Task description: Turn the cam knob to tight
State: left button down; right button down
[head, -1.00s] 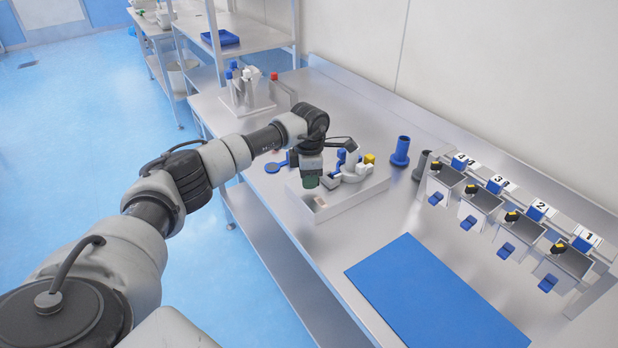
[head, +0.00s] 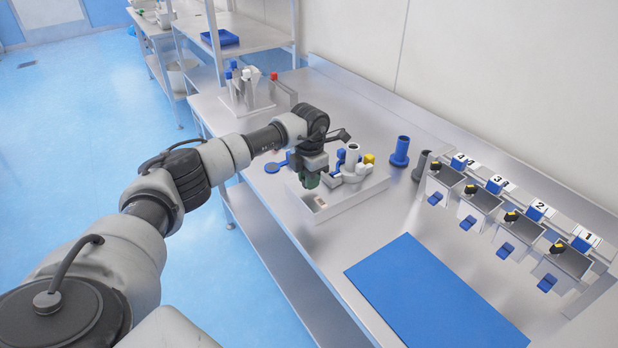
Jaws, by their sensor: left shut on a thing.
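My left gripper (head: 311,180) reaches over the left part of a pale, low fixture (head: 345,203) on the steel bench. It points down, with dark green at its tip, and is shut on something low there. This is most likely the cam knob, but the fingers and wrist hide it, so its setting cannot be read. A white upright post with white lobes (head: 353,172) and blue and yellow parts stands on the fixture, just right of the gripper. My right gripper is not in view.
A blue cylinder (head: 400,152) and a grey one (head: 421,165) stand behind right. A row of numbered bins (head: 480,204) lines the back right. A blue mat (head: 430,285) lies bare at the front. A rack (head: 248,92) stands at the far left end.

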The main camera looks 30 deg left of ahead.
pick_arm(q)
jog(key=shift+a+r, duration=0.1)
jog(key=shift+r, duration=0.05)
jog(key=c, duration=1)
grip_release()
notch_tip(320, 180, up, 11)
jog(key=b, duration=0.2)
jog(key=shift+f, duration=0.2)
